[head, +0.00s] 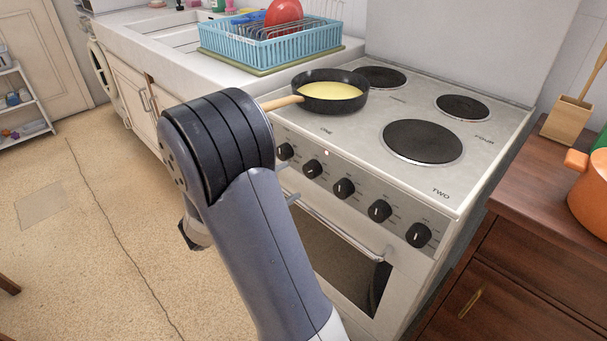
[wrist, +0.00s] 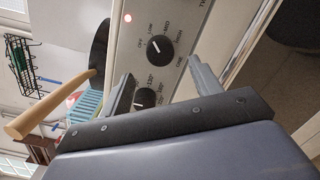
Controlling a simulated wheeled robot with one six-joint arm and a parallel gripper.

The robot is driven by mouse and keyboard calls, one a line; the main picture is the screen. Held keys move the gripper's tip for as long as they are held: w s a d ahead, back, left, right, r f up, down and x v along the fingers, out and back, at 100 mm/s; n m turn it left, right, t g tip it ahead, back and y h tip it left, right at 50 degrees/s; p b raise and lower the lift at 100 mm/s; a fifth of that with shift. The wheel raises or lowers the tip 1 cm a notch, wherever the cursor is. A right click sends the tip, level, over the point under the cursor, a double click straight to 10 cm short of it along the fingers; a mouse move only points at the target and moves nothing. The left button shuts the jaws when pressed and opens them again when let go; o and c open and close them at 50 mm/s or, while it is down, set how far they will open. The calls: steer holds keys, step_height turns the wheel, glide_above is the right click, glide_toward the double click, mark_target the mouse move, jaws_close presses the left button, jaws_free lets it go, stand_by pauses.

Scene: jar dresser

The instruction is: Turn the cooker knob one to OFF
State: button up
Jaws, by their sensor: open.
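Cooker knob one (wrist: 160,47) is a black knob with a white mark, on the cooker's grey front panel, near the printed word ONE. My gripper (wrist: 160,72) is open and empty in the wrist view. Its fingers point at the panel, with a knob marked in degrees (wrist: 145,97) between them and knob one just beyond.
A red light (head: 326,153) is lit. An oven handle (head: 340,232) runs below the knobs. A wooden dresser (head: 510,240) stands right.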

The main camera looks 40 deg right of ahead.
mark_target(307, 172)
steer(key=d, duration=0.6)
steer(key=shift+c, duration=0.4)
steer(key=c, duration=0.9)
